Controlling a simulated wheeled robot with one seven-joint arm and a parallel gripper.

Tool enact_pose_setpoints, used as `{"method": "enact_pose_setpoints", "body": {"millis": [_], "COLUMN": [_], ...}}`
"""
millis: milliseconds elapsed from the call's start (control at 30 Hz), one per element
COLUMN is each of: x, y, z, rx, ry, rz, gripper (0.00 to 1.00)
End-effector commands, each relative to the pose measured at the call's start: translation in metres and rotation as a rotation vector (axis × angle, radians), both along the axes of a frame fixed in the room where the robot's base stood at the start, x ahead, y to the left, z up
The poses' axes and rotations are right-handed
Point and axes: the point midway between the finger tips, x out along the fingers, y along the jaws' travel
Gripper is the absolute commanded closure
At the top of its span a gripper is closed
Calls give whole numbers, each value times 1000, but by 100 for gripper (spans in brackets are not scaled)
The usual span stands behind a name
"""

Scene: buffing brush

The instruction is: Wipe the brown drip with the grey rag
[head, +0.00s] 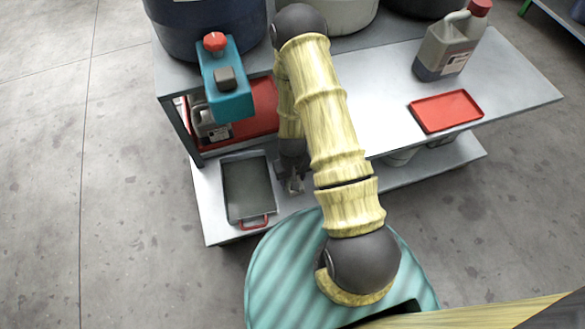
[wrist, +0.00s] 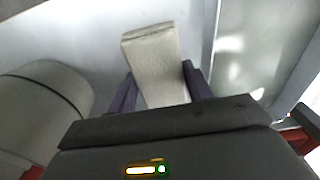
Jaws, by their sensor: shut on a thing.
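In the wrist view my gripper (wrist: 158,84) is shut on a folded, pale grey-beige rag (wrist: 153,58), which sticks out past the dark fingers. The rag is in front of a light grey metal surface; I cannot tell whether it touches it. In the head view my gripper (head: 294,184) points down over the lower shelf, to the right of a dark tray, partly hidden by my arm. I cannot make out the brown drip in either view.
The tray (head: 247,190) with a red handle lies on the lower shelf (head: 211,207). A teal can (head: 228,82) overhangs the upper shelf's edge. A grey jug (head: 446,47) and a red tray (head: 445,111) stand on top at right. A pale rounded container (wrist: 45,98) is close on the left.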

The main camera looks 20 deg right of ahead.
Motion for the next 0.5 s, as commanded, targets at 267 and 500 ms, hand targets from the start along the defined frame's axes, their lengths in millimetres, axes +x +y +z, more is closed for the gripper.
{"method": "enact_pose_setpoints", "body": {"millis": [267, 500], "x": [0, 0], "y": [0, 0], "z": [30, 40], "rx": [0, 0], "ry": [0, 1], "rz": [1, 1], "gripper": [78, 78]}}
